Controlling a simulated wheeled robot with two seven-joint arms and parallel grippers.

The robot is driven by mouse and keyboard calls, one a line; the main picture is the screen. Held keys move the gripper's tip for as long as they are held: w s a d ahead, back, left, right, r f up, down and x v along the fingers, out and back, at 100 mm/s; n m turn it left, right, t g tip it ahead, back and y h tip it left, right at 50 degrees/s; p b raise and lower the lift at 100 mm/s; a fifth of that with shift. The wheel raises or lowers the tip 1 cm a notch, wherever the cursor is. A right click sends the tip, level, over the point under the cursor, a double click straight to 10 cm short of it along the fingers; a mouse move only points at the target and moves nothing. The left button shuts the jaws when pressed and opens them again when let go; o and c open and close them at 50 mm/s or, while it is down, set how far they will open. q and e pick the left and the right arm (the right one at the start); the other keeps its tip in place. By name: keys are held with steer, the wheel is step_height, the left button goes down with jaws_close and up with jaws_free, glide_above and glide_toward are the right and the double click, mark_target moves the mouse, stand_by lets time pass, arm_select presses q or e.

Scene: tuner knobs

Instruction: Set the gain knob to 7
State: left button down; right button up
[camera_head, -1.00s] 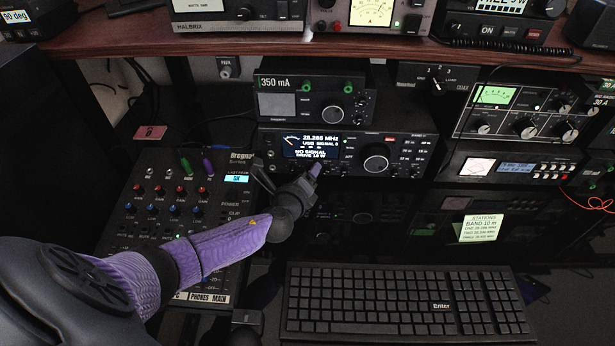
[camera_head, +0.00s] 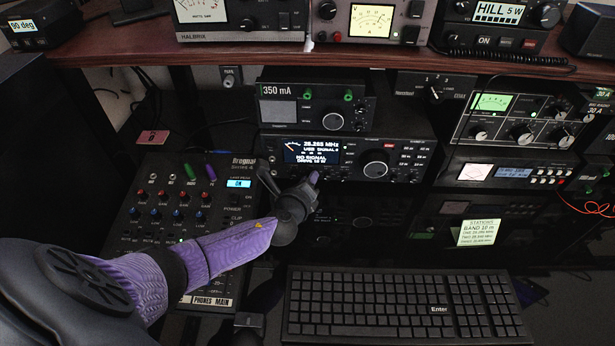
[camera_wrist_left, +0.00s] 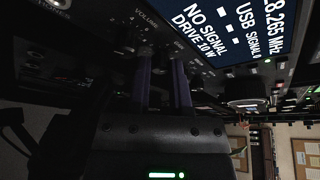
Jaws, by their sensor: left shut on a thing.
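The radio (camera_head: 408,160) with the lit frequency display (camera_head: 311,151) stands mid-bench and reads 28.265 MHz, NO SIGNAL, DRIVE 10 W. My left gripper (camera_head: 313,178) is at the lower left of its front panel, below the display. In the left wrist view the two purple fingers (camera_wrist_left: 162,65) reach the panel near a VOLUME label, with a narrow gap between them. They are shut on a small knob there, taken to be the gain knob. The knob is mostly hidden by the fingers, and its pointer and scale cannot be read. My right gripper is not in view.
A mixer (camera_head: 180,220) with several coloured knobs lies left, under my left forearm. A keyboard (camera_head: 405,305) lies in front. The large tuning knob (camera_head: 376,170) is to the right of my gripper. A smaller unit (camera_head: 315,107) reading 350 mA sits on the radio.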

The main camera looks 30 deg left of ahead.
arm_select(q)
steer(key=shift+d+r+m+g+y+p, duration=0.1)
steer(key=shift+r+m+g+y+p, duration=0.25)
steer(key=shift+m+p, duration=0.65)
steer(key=shift+g+p, duration=0.25)
steer(key=shift+p, duration=0.25)
steer(key=shift+w+f+m+g+y+p, duration=0.15)
steer(key=shift+m+g+y+p, duration=0.25)
steer(key=shift+m+y+p, duration=0.4)
steer(key=shift+d+f+m+g+y, duration=0.1)
steer(key=shift+m+g+y, duration=0.3)
steer(key=shift+m, duration=0.5)
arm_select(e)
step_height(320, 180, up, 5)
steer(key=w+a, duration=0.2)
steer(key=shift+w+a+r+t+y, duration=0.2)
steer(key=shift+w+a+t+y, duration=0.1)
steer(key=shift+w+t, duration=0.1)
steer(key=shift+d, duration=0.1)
arm_select(q)
steer(key=c, duration=0.5)
jaws_free()
steer(key=shift+c, duration=0.2)
steer(key=shift+p, duration=0.3)
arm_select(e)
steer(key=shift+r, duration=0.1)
